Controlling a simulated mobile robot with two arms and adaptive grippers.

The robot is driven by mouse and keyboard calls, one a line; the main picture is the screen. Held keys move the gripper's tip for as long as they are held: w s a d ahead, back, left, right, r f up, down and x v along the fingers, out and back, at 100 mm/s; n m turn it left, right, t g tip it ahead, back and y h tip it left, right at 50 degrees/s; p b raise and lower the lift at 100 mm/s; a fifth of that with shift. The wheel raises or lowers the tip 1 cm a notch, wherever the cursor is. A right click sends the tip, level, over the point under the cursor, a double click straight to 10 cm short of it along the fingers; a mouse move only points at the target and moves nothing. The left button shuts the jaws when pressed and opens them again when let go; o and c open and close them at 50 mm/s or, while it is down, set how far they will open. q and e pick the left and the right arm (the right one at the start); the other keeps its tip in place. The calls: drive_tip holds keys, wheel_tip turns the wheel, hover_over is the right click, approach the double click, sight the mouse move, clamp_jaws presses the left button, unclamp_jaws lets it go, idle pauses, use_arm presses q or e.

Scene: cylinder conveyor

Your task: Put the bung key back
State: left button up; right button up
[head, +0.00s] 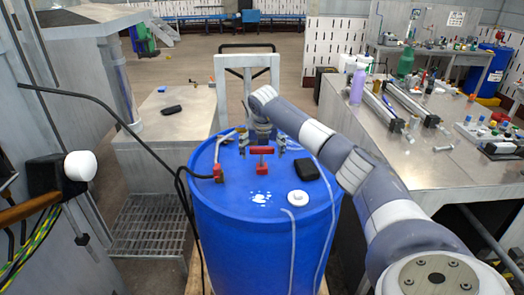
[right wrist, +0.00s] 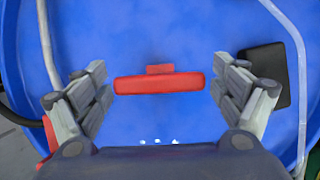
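The bung key (head: 262,150) looks like a red T-shaped tool with a crossbar handle and a red block below it. It stands on top of the blue drum (head: 262,235). In the right wrist view the red bar of the bung key (right wrist: 158,84) lies level across the middle of the picture. My right gripper (head: 262,146) is over the drum top with its fingers apart, one to each side of the bar. In the right wrist view a gap shows between the bar and each finger of the right gripper (right wrist: 158,90). My left gripper is not in view.
On the drum top are a red fitting (head: 218,173) with a hose, a white cap (head: 298,197), a black box (head: 306,171) and a thin pale tube. A cluttered metal bench (head: 450,175) stands right, a lower metal table (head: 165,145) left. A black cable hangs at left.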

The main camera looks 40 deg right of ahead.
drive_tip(key=shift+r, duration=0.3)
drive_tip(key=shift+a+r, duration=0.1)
drive_tip(key=shift+r, duration=0.25)
drive_tip(key=b+v, duration=0.3)
drive_tip(key=v, duration=0.8)
